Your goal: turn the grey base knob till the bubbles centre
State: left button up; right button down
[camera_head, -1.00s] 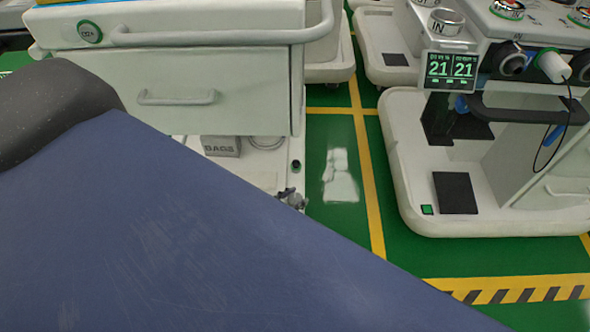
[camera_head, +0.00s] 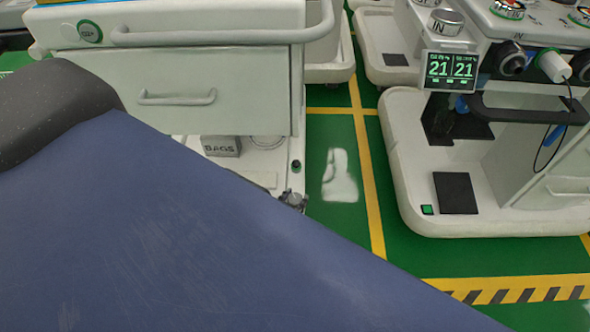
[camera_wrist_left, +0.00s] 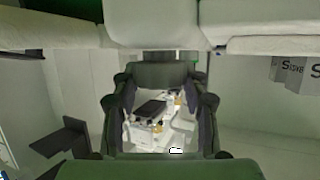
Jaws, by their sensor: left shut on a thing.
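My left gripper (camera_head: 292,199) shows small and grey at the front right corner of the left cart's white base (camera_head: 262,179). It is partly hidden behind a large blue surface. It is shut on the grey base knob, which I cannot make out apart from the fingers. A small dark round fitting with a green tint (camera_head: 296,166) sits on the base just beyond the gripper. No bubble can be read in it. In the left wrist view the gripper's dark fingers (camera_wrist_left: 160,112) frame a bright, cluttered patch. My right gripper is not in view.
The left cart's drawer (camera_head: 195,75) with its handle overhangs the base. A BAGS box (camera_head: 221,146) stands on the base. A second cart (camera_head: 405,190) with a 21/21 display (camera_head: 450,70) stands at right. Green floor (camera_head: 325,240) with yellow lines lies between them.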

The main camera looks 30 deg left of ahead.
pick_arm(q)
jog(key=o, duration=1.2)
jog(key=shift+c, duration=0.2)
jog(key=v, duration=1.2)
